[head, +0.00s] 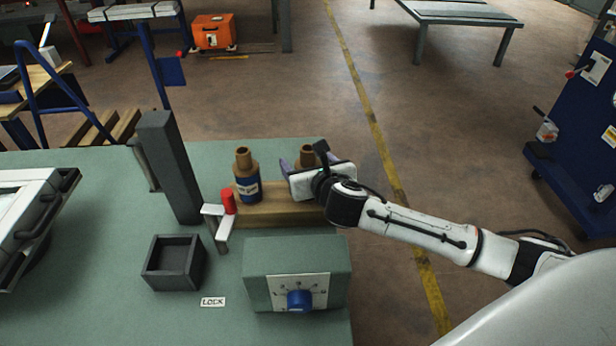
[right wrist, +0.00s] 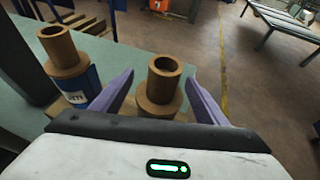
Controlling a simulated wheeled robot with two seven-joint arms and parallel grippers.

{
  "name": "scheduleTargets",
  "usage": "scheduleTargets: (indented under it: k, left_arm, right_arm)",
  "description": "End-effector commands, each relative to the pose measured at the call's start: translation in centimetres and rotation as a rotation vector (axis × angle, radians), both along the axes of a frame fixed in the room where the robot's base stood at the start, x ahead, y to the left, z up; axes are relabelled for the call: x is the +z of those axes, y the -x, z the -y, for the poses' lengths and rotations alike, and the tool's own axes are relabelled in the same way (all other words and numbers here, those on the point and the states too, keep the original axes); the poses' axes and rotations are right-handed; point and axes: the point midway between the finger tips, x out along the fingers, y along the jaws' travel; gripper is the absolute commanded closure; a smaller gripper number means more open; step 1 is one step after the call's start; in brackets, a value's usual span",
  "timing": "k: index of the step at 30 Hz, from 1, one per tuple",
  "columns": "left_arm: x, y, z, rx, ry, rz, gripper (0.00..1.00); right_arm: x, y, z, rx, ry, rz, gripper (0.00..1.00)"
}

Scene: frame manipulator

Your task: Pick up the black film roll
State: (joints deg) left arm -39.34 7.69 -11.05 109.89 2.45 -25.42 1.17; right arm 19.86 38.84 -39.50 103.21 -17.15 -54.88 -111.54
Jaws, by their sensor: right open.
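Two upright rolls with brown cores stand on a wooden block (head: 275,210). The left roll (head: 246,188) has a dark blue wrap with a white label; it also shows in the right wrist view (right wrist: 66,62). The other roll (head: 307,153) shows its brown top (right wrist: 162,85); its lower part is hidden by my right gripper, so I cannot tell whether its wrap is black. My right gripper (right wrist: 163,74) is open, its purple fingers on either side of this roll's top. I cannot tell whether they touch it. My left gripper is not in view.
A red-tipped grey bracket (head: 227,205) stands close to the left roll. A dark post (head: 170,165), an open dark box (head: 174,263) and a green box with a blue knob (head: 298,290) are on the green table (head: 90,260). The table's right edge is near my arm.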

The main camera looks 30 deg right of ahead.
Motion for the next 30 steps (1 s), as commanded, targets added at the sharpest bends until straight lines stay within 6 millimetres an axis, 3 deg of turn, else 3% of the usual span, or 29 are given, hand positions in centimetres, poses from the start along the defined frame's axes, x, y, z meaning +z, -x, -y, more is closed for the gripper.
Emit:
scheduleTargets:
  k: [4,11,21,30]
  left_arm:
    - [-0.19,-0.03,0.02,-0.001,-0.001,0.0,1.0]
    - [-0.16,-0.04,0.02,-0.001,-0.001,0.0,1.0]
    - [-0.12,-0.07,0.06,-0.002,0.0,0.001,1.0]
    - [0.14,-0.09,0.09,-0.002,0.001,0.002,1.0]
  right_arm:
    - [-0.67,-1.29,0.19,0.0,0.001,-0.001,0.33]
    - [-0.71,-1.45,0.23,0.001,0.0,-0.001,0.33]
    - [-0.71,-1.42,0.24,0.0,0.001,-0.001,0.85]
    - [0.24,-1.52,0.24,0.001,0.001,0.005,0.85]
